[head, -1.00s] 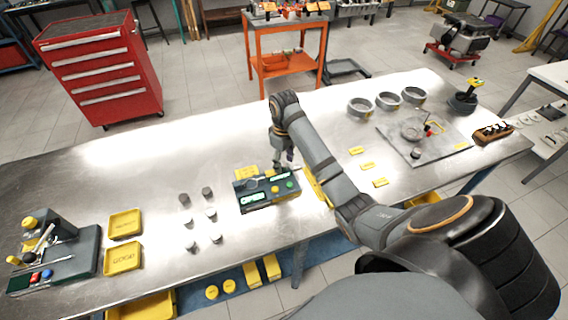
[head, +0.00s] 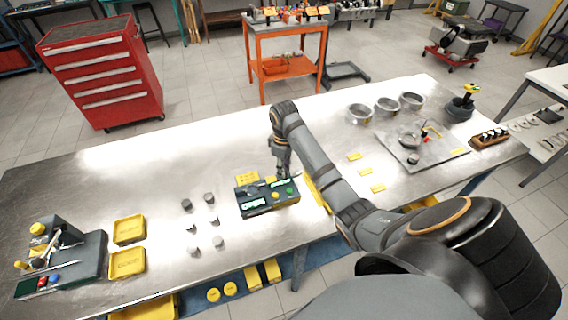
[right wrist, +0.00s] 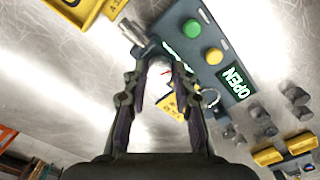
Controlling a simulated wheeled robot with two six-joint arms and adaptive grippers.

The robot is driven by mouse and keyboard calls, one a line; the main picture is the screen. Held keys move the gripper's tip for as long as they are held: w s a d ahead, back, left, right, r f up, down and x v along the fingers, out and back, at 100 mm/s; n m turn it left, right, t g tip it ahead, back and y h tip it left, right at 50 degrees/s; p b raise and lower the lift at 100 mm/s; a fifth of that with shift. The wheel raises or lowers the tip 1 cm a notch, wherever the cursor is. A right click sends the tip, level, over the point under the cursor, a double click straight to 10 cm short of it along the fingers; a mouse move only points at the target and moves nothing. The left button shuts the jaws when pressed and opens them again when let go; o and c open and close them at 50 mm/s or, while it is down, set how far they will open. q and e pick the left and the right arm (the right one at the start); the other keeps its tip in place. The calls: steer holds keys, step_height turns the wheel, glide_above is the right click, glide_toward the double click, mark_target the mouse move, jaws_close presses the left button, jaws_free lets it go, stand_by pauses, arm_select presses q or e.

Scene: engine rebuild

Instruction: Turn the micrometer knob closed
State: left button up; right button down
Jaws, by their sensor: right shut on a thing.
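The micrometer station is a dark blue-grey box (head: 267,199) near the middle of the bench's front edge, with a green and a yellow button. Its lit display (right wrist: 234,82) reads OPEN in the right wrist view. A silver curved micrometer frame (right wrist: 211,97) shows beside the box. My right gripper (head: 284,174) is at the back edge of the box. My left gripper is out of view.
Several small grey cylinders (head: 213,221) stand left of the box. Two yellow trays (head: 127,263) and a dark fixture (head: 75,262) are further left. Metal rings (head: 387,107) and a grey plate (head: 437,154) lie to the right.

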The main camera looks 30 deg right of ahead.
steer(key=n+p, duration=0.4)
steer(key=shift+s+r+n+p, duration=0.1)
steer(key=shift+r+n+p, duration=0.15)
steer(key=shift+n+p, duration=0.05)
steer(key=n+p, duration=0.2)
steer(key=shift+n, duration=0.3)
steer(key=shift+f+n+p, duration=0.1)
steer(key=shift+n+p, duration=0.4)
steer(key=shift+n, duration=0.5)
steer(key=shift+f+n, duration=0.1)
steer(key=shift+n, duration=0.8)
steer(key=n, duration=0.3)
steer(key=shift+n, duration=0.3)
steer(key=n, duration=0.3)
steer(key=shift+n, duration=2.1)
